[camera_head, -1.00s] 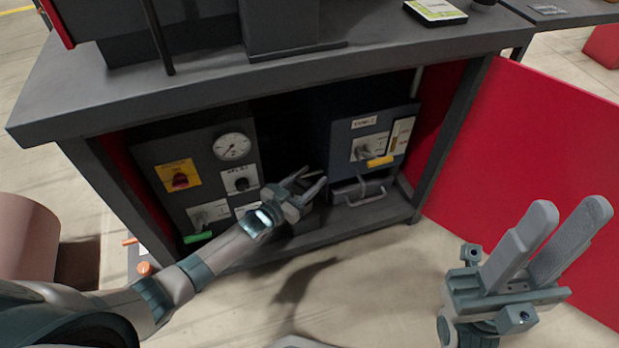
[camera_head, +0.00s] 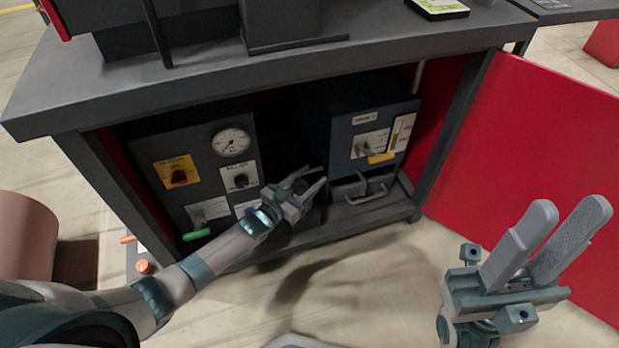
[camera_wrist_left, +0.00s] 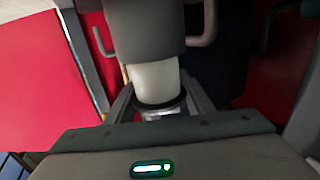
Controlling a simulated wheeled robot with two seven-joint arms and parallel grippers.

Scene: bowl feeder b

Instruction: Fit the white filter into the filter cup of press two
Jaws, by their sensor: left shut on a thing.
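My left gripper (camera_head: 308,186) reaches into the open cabinet, between the gauge panel and the right-hand machine. In the left wrist view, its fingers (camera_wrist_left: 158,104) are shut on the white filter (camera_wrist_left: 157,80), a short pale cylinder with a dark band near its end. The filter's far end meets a dark grey cylinder (camera_wrist_left: 145,28), which looks like the filter cup. I cannot tell whether the filter is inside it or behind its rim. In the head view the filter and cup are hidden in shadow and by the gripper. My right gripper (camera_head: 567,215) is open and empty at the right.
The gauge panel (camera_head: 205,172) has a dial, knobs and a green-handled valve (camera_head: 197,235). The right-hand machine (camera_head: 343,145) has a yellow lever (camera_head: 381,157) and a handle below. The worktop (camera_head: 200,85) overhangs the opening. A red door (camera_head: 520,135) stands open at right.

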